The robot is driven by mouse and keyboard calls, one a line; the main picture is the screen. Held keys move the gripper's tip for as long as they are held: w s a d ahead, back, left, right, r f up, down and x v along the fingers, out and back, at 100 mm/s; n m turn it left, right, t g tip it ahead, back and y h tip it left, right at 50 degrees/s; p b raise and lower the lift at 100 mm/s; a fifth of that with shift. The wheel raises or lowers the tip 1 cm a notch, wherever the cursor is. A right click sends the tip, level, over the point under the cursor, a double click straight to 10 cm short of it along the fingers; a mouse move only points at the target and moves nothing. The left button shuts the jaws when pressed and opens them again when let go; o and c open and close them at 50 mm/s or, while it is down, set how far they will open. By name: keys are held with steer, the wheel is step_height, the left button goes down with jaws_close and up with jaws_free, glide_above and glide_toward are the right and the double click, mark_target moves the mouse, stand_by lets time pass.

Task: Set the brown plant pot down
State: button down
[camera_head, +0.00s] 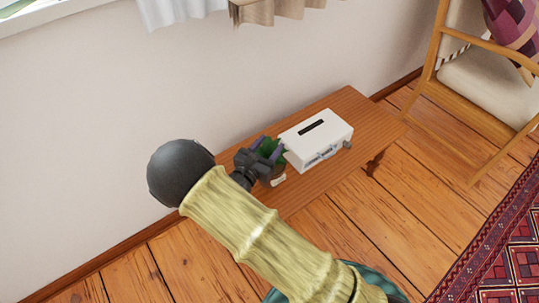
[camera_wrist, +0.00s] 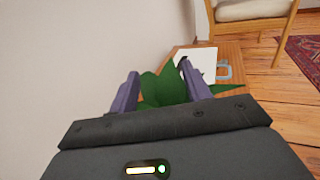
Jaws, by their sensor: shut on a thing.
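The plant pot shows in the head view mostly as green leaves (camera_head: 268,147) between my gripper's fingers, with a small part of the brown pot (camera_head: 266,181) below. My gripper (camera_head: 268,149) is shut on it, over the left part of a wooden bench (camera_head: 371,116). In the wrist view the green leaves (camera_wrist: 163,88) fill the gap between the two purple-grey fingers of my gripper (camera_wrist: 160,84). The pot's body is hidden there. I cannot tell whether the pot's base touches the bench.
A white box with a dark slot (camera_head: 325,142) stands on the bench just right of the pot. The bench's right end is bare. The wall (camera_head: 270,70) runs close behind. A wooden chair (camera_head: 480,80) and a red patterned rug (camera_head: 500,250) lie to the right.

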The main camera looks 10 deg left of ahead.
steer(key=shift+r, duration=0.15)
steer(key=shift+f+b, duration=0.85)
steer(key=shift+f, duration=1.1)
steer(key=c, duration=0.7)
jaws_free()
steer(key=shift+f, duration=0.1)
steer(key=shift+o, duration=0.2)
steer(key=shift+s, duration=0.15)
steer(key=p+v, duration=0.4)
steer(key=v, duration=0.7)
steer(key=shift+s, duration=0.35)
steer(key=shift+a, duration=0.1)
